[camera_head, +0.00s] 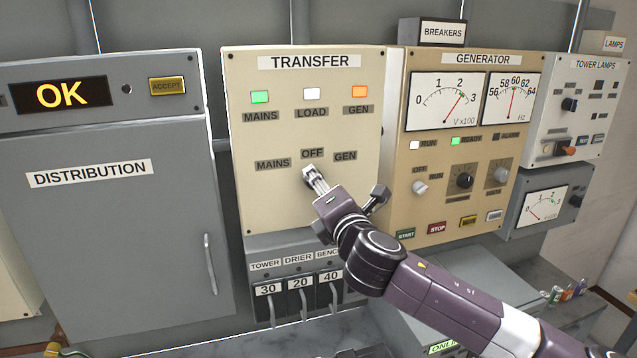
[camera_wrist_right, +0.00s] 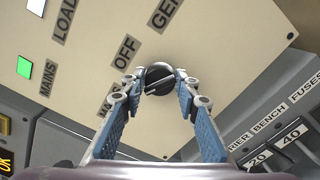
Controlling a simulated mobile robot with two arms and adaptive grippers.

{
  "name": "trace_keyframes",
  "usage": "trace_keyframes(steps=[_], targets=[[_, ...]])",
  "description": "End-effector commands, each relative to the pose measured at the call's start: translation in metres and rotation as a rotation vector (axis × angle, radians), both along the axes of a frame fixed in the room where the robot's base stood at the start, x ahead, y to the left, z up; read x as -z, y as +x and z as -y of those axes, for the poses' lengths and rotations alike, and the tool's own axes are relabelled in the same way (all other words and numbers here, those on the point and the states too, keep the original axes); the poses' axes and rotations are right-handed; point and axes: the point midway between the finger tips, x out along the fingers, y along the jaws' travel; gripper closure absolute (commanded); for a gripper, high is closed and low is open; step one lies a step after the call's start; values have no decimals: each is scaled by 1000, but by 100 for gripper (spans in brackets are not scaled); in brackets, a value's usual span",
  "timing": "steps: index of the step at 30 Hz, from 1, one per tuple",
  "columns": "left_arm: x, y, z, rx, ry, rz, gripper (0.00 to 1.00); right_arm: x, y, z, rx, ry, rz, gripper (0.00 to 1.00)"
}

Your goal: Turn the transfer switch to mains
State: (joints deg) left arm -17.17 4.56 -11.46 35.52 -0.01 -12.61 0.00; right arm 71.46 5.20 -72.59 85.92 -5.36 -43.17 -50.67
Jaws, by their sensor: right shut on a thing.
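The beige TRANSFER panel (camera_head: 265,205) has a rotary switch below its OFF label, between MAINS on the left and GEN on the right. My right gripper (camera_head: 311,177) is at this switch, and its fingers mostly hide it in the head view. In the right wrist view the round dark switch knob (camera_wrist_right: 160,75) sits between the two fingertips, which are shut on it. A pale line on the knob runs toward the MAINS label side of that picture. The MAINS lamp (camera_head: 260,97) is green, the LOAD lamp (camera_head: 311,94) white, the GEN lamp (camera_head: 359,91) orange. My left gripper is not in view.
The grey DISTRIBUTION cabinet (camera_head: 105,215), with an OK display (camera_head: 62,95), stands left. The GENERATOR panel (camera_head: 398,170) is right, behind my forearm. Breaker switches (camera_head: 303,303) marked 30, 20 and 40 lie below the transfer panel. Free space lies in front of the panel's left part.

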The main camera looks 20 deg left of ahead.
Motion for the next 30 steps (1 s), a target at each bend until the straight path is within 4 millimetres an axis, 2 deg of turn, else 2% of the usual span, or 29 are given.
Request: trace_keyframes(steps=[10,11,15,25,30], targets=[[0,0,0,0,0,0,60,1,0,0,0,-4,0,95],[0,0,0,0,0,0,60,1,0,0,0,-4,0,69],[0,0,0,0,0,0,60,1,0,0,0,-3,-1,53],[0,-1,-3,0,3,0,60,1,-1,1,1,-1,0,53],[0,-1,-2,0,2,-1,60,0,-12,8,-1,-1,0,53]])
